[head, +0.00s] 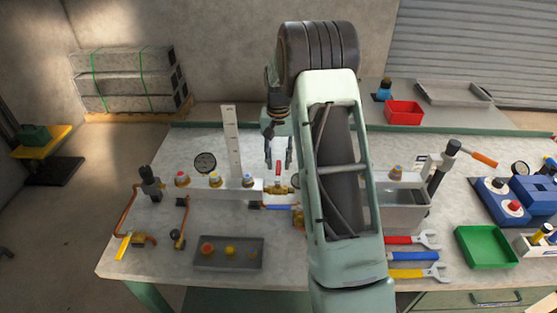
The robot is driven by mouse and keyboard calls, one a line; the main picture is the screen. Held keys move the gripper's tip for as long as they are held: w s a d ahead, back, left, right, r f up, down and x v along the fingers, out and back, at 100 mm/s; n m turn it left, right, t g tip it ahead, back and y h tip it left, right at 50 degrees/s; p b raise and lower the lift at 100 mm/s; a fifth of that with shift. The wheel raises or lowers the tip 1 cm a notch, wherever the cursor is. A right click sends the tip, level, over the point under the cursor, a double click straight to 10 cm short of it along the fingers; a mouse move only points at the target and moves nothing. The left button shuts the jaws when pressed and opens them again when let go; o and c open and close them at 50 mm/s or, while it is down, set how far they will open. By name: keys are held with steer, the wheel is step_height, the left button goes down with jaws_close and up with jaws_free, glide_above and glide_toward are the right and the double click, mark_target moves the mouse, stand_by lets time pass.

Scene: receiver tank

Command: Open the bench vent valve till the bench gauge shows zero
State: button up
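My gripper (278,160) points down over the middle of the bench, its two fingers apart with a gap between them. A brass valve (280,189) with a red lever (278,169) is just below the fingers; the lever stands up between or behind the fingertips, and I cannot tell if they touch. A round dark-rimmed gauge (205,162) stands left of the gripper; its needle is too small to read. Another gauge (519,168) is at the far right. A valve with a yellow lever (125,246) is at the left front. I cannot tell which is the vent valve.
My arm hides the bench centre. A white upright scale (231,142) stands left of the gripper. A grey tray (228,254), wrenches (414,255) and a green tray (486,247) lie near the front. A red bin (404,112) is behind.

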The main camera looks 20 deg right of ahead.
steer(key=shift+c, duration=0.5)
jaws_close()
steer(key=shift+d, duration=0.1)
steer(key=s+d+m, duration=0.1)
steer(key=m, duration=0.1)
steer(key=s+d+m+b, duration=0.1)
steer(key=m, duration=0.2)
steer(key=s+d+m+b, duration=0.1)
steer(key=m, duration=0.2)
steer(key=shift+s+d+m, duration=0.2)
steer(key=shift+s+m, duration=0.5)
steer(key=shift+m, duration=0.6)
steer(key=shift+s+d+m, duration=0.15)
steer(key=shift+s+m, duration=0.5)
steer(key=shift+m, duration=0.65)
